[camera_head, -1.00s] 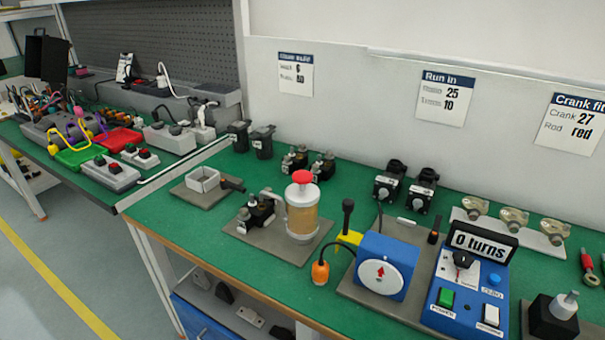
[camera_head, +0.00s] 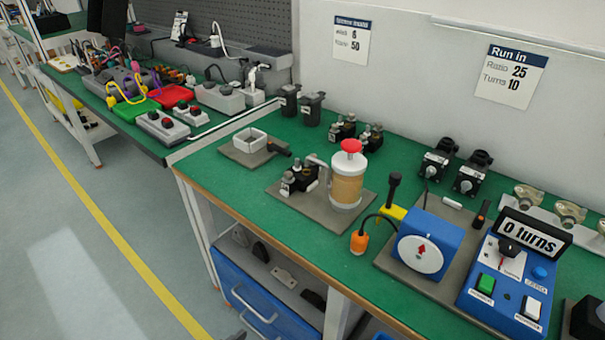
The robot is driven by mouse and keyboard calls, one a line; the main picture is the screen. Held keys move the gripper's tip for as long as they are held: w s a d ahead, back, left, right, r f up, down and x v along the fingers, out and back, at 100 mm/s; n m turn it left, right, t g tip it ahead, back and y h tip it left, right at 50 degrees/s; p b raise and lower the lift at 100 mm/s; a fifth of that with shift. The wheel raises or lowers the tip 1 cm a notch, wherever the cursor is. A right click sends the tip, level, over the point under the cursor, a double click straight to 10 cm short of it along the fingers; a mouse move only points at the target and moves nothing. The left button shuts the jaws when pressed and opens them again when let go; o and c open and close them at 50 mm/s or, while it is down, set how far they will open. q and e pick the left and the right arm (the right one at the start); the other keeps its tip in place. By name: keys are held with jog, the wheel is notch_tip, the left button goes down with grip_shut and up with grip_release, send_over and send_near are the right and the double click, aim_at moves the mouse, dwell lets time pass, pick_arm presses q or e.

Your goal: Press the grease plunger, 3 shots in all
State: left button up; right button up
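The grease plunger is a red knob (camera_head: 351,146) on top of a clear cylinder (camera_head: 347,180) filled with tan grease. The cylinder stands upright on a grey plate (camera_head: 318,212) on the green bench. A grey spout runs from it to a small black block with metal fittings (camera_head: 299,178) on its left. The knob stands clear of everything around it. Neither of my grippers shows in the head view.
A blue box with a dial (camera_head: 428,247) and a blue control panel reading "0 turns" (camera_head: 528,236) stand to the right. An orange-ended cable (camera_head: 359,242) lies near the front edge. A white tray (camera_head: 250,140) is at the left. The green bench (camera_head: 225,185) is bare in front of it.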

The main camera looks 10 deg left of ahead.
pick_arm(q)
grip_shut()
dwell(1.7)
